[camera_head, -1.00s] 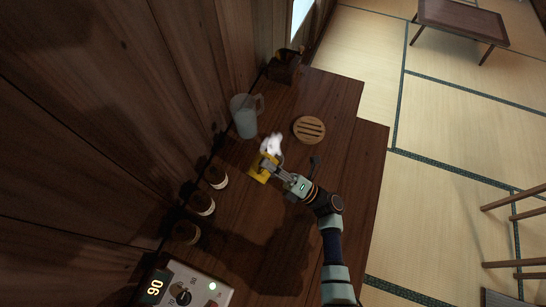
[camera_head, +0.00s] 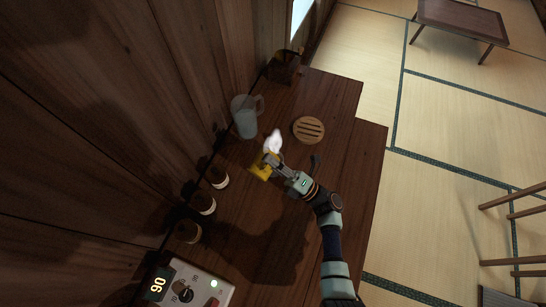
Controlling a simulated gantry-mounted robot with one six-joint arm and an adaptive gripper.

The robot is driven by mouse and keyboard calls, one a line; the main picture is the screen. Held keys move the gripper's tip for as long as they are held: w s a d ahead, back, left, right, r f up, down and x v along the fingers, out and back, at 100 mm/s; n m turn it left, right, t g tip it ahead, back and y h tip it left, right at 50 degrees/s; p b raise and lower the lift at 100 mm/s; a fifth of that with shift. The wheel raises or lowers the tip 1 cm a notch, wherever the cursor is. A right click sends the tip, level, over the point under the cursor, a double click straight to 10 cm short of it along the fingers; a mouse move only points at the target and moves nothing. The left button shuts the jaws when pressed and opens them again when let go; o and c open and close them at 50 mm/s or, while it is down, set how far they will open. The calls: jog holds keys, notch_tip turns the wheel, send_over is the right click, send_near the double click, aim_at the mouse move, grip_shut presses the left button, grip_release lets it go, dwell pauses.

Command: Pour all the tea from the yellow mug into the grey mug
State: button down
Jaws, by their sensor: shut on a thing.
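The yellow mug (camera_head: 262,170) is at the end of my arm, over the dark wooden counter. My gripper (camera_head: 271,161) is shut on it and covers part of it. The mug looks tilted, but its opening and the tea cannot be made out. A pale whitish shape (camera_head: 273,142) shows just beyond the yellow mug. I cannot tell whether it is steam, liquid or part of a mug. I cannot clearly pick out the grey mug.
A glass pitcher (camera_head: 245,121) stands by the wall. A round slatted wooden coaster (camera_head: 308,130) lies right of the pale shape. Several lidded jars (camera_head: 203,205) line the wall. A control box (camera_head: 187,287) reading 90 is at the near end.

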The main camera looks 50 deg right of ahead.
jog(key=shift+w+d+r+m+t+h+p, duration=0.15)
jog(key=shift+d+m+h+p, duration=0.2)
jog(key=shift+m+h+p, duration=0.4)
jog(key=shift+d+r+m+t+h+p, duration=0.1)
jog(key=shift+d+r+m+h+p, duration=0.25)
jog(key=shift+m, duration=0.65)
jog(key=shift+w+d+m+t+h+p, duration=0.1)
jog(key=shift+d+m+h+p, duration=0.35)
jog(key=shift+m+p, duration=0.4)
